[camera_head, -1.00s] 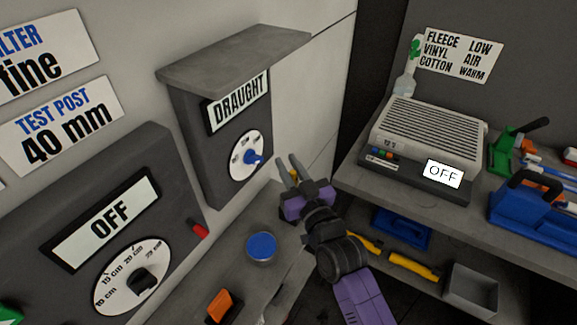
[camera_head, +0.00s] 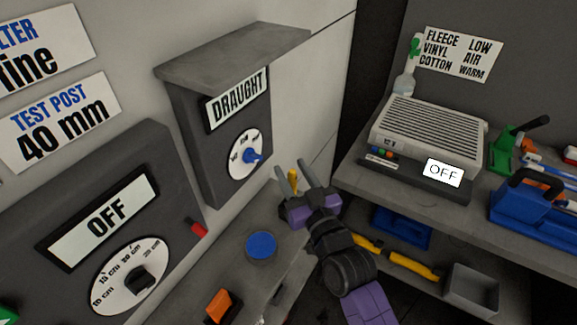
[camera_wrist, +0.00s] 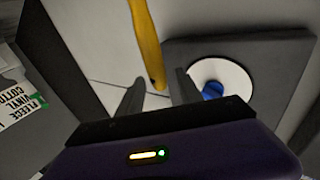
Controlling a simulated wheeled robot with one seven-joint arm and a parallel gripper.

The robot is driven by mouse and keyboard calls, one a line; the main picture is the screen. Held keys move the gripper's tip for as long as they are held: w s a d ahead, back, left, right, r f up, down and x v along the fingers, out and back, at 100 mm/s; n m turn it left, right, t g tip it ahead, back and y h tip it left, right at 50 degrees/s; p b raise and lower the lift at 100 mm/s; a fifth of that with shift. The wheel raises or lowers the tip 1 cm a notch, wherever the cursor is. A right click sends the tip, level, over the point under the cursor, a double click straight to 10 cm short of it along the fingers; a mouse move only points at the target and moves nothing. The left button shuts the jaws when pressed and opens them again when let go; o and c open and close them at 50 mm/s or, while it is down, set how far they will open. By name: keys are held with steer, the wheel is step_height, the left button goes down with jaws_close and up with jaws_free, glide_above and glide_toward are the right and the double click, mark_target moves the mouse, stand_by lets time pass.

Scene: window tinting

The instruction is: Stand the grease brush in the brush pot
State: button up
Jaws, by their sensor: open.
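A slim yellow handle (camera_wrist: 148,45), which may be the grease brush, runs down from the top of the wrist view. Its tapered end lies between the fingertips. In the head view a small yellow piece (camera_head: 293,181) shows between the fingers. My gripper (camera_head: 293,172) is open, below and right of the draught box, and its fingers also show in the wrist view (camera_wrist: 157,90). I cannot tell whether either finger touches the handle. The brush's bristles are not visible. I cannot pick out the brush pot for sure.
The draught box (camera_head: 185,115) with its blue-knobbed dial hangs on the wall near my gripper. A round blue-topped thing (camera_head: 261,246) and an orange piece (camera_head: 219,304) sit on the near bench. A grey heater-like unit (camera_head: 425,135) and blue holder (camera_head: 535,205) occupy the right bench.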

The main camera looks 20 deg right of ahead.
steer(key=s+b, duration=0.1)
steer(key=s, duration=0.8)
steer(key=shift+f+b, duration=0.35)
steer(key=shift+s+d, duration=0.1)
steer(key=s+f+g, duration=0.1)
steer(key=s+f, duration=0.2)
steer(key=s, duration=0.6)
steer(key=s+f+g, duration=0.1)
steer(key=s+f, duration=0.2)
steer(key=s, duration=0.6)
steer(key=s+r+g, duration=0.2)
steer(key=s, duration=1.2)
steer(key=shift+s+a, duration=0.15)
steer(key=shift+a, duration=0.15)
steer(key=shift+f, duration=0.15)
